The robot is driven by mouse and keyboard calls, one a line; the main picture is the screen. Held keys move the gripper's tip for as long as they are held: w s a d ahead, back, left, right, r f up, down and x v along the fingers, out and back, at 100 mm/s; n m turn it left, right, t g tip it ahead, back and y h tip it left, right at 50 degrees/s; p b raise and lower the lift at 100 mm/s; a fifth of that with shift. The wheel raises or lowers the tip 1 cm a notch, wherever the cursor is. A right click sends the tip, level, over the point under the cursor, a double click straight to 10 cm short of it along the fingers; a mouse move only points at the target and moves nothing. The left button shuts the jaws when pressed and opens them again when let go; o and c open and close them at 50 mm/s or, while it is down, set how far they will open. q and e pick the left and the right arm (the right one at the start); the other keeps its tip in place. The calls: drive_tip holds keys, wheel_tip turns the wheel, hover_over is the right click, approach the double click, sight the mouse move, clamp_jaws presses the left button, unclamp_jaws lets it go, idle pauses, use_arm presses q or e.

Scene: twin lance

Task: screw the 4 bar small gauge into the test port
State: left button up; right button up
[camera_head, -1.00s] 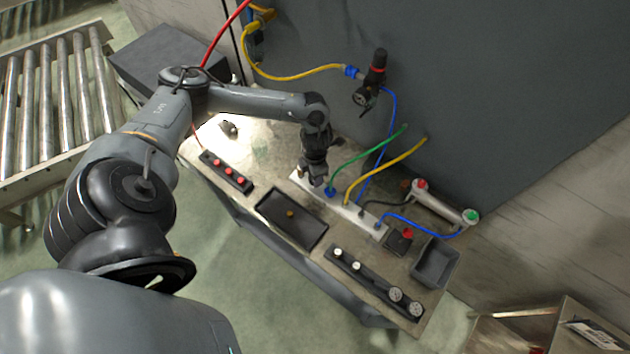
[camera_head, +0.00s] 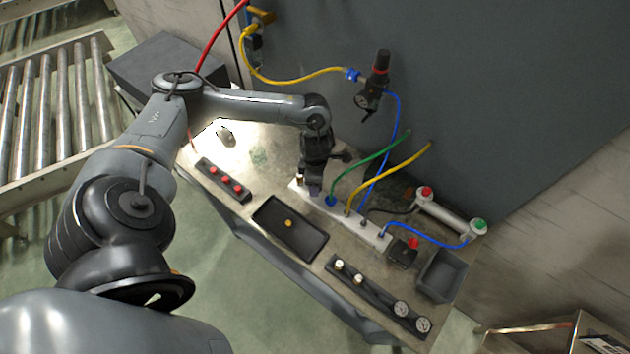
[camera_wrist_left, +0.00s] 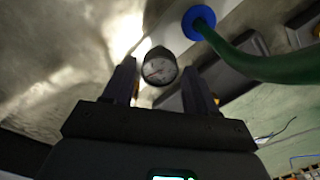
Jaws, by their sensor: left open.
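My left gripper (camera_head: 314,188) is over the left end of the pale manifold bar (camera_head: 374,234), pointing down. In the left wrist view its two fingers (camera_wrist_left: 158,82) are apart, with a small round gauge (camera_wrist_left: 160,67) showing between and just beyond their tips. The gauge has a white face and dark rim; its reading is too small to make out. It appears to stand at the end of the bar, but its seat and the test port are hidden, so I cannot tell how it is fixed. My right gripper is not in view.
A green hose (camera_head: 362,163) enters the bar through a blue collar (camera_head: 331,200) close beside my gripper. Yellow and blue hoses join further right. A black rack (camera_head: 382,293) holds several gauges or fittings. A dark tray (camera_head: 268,228) holds a brass piece (camera_head: 289,223). A grey bin (camera_head: 442,276) stands right.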

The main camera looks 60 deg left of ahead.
use_arm(q)
drive_tip(key=n+p, duration=0.3)
drive_tip(key=n, duration=0.1)
drive_tip(key=n+p, duration=0.3)
drive_tip(key=n, duration=0.1)
drive_tip(key=n+p, duration=0.3)
drive_tip(key=n, duration=0.1)
drive_tip(key=shift+r, duration=0.4)
drive_tip(key=n+p, duration=0.8)
drive_tip(key=n, duration=0.3)
drive_tip(key=shift+f+n+p, duration=0.1)
drive_tip(key=shift+n+p, duration=0.2)
drive_tip(key=shift+f+n, duration=0.15)
drive_tip(key=shift+n, duration=0.35)
drive_tip(key=shift+f+n, duration=0.2)
drive_tip(key=shift+n, duration=0.2)
